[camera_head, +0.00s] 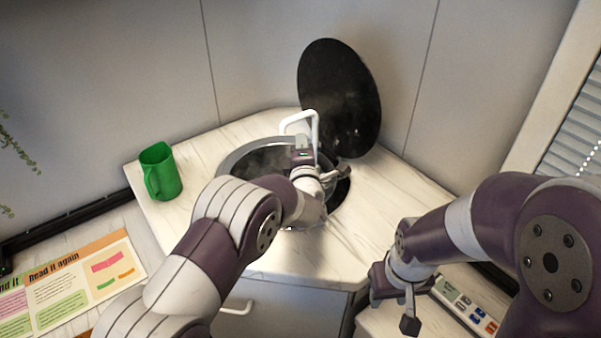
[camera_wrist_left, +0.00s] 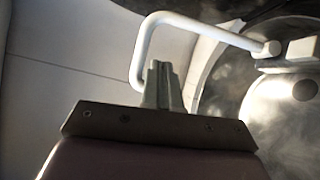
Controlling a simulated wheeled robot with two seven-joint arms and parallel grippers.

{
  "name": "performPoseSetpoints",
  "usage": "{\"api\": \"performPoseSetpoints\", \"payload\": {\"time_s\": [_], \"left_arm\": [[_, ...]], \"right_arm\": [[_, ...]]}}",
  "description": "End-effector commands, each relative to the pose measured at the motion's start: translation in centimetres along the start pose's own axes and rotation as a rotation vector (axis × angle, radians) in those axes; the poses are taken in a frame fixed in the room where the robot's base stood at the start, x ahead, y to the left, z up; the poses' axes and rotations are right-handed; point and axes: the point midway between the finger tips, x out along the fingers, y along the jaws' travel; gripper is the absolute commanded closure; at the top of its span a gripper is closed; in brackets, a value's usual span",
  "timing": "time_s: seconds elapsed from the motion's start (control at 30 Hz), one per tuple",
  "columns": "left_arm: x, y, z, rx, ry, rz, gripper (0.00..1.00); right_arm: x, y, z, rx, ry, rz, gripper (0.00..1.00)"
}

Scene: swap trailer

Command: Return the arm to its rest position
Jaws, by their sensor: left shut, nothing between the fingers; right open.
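My left gripper (camera_head: 303,154) is over the round metal sink, close to the white bent faucet (camera_head: 312,122). Its fingers are together and empty. In the left wrist view the closed fingertips (camera_wrist_left: 162,85) stand in front of the faucet pipe (camera_wrist_left: 195,22), and I cannot tell whether they touch it. My left arm hides part of the sink (camera_head: 235,160). My right gripper (camera_head: 393,305) is open and empty, low at the right, in front of the counter.
A green mug (camera_head: 160,172) stands at the counter's left. A round black lid (camera_head: 340,95) is raised behind the sink. The white counter (camera_head: 385,200) is clear to the right. Printed sheets (camera_head: 75,280) lie lower left, and a button panel (camera_head: 465,302) is beside my right gripper.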

Motion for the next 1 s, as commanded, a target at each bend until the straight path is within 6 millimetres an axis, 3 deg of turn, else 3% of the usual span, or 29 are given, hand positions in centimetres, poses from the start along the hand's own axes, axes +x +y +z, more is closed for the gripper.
{"api": "performPoseSetpoints", "payload": {"time_s": [0.1, 0.3, 0.53, 0.63, 0.7, 0.77, 0.8, 0.9, 1.0], "left_arm": [[-2.9, -0.2, 0.1, 0.002, -0.003, -0.003, 1.0], [-6.4, 0.1, 0.1, 0.001, -0.002, -0.003, 1.0], [-7.3, 0.3, -0.2, 0.014, -0.002, -0.014, 1.0], [-7.0, 0.5, -2.1, 0.163, -0.044, -0.138, 1.0], [-8.0, 0.3, -5.2, 0.39, -0.132, -0.322, 1.0], [-11.0, -0.2, -8.9, 0.632, -0.262, -0.521, 1.0], [-14.1, -0.7, -11.6, 0.789, -0.374, -0.653, 1.0], [-22.0, -1.5, -16.6, 1.058, -0.64, -0.895, 1.0], [-29.0, -1.6, -20.0, 1.206, -0.871, -1.054, 1.0]], "right_arm": [[0.8, 0.0, 0.1, 0.0, -0.001, 0.0, 0.57], [1.4, 0.0, 0.2, 0.0, -0.001, 0.0, 0.57], [1.3, 0.0, 0.1, 0.0, -0.001, 0.0, 0.57], [0.6, 0.0, 0.1, 0.0, -0.001, 0.0, 0.57], [-0.1, 0.0, 0.0, 0.0, -0.001, 0.0, 0.57], [-0.8, 0.0, -0.1, 0.0, -0.001, 0.0, 0.57], [-1.2, 0.0, -0.2, 0.0, -0.001, 0.0, 0.57], [-1.8, 0.0, -0.2, 0.0, 0.0, 0.0, 0.57], [-2.2, 0.0, -0.3, 0.0, -0.001, 0.0, 0.57]]}}
